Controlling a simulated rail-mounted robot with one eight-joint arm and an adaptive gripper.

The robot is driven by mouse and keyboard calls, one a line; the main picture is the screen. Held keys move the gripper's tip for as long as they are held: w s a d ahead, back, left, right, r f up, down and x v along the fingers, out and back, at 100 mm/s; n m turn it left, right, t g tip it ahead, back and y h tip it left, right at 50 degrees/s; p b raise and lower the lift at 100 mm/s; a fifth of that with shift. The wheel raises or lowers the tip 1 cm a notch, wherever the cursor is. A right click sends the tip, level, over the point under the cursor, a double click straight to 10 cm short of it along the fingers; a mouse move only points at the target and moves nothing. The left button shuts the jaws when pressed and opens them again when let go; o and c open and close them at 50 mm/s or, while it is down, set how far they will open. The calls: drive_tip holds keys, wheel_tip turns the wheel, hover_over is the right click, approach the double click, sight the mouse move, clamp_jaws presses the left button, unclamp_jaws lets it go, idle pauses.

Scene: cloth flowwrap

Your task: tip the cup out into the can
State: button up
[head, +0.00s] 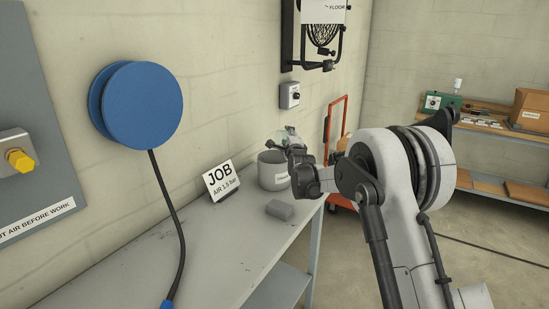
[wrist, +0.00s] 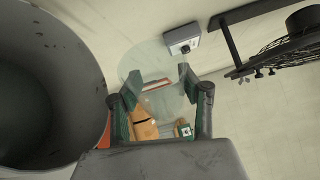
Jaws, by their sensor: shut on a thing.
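My gripper (head: 293,150) is shut on a clear, see-through cup (head: 283,136) above the can's rim at the far end of the bench. In the wrist view the fingers (wrist: 158,97) grip the cup (wrist: 150,58), which shows as a pale see-through round. The cup looks tilted in the head view, but its exact angle and contents cannot be made out.
A fan (head: 322,35) and a switch box (head: 289,96) are on the wall above. The near bench top is clear.

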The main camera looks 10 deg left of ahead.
drive_tip(key=shift+w+d+m, duration=0.15)
drive_tip(key=shift+d+m, duration=0.15)
drive_tip(key=shift+m, duration=0.1)
drive_tip(key=shift+w+d+g+p, duration=0.15)
drive_tip(key=shift+d+g+p, duration=0.05)
drive_tip(key=shift+g+p, duration=0.1)
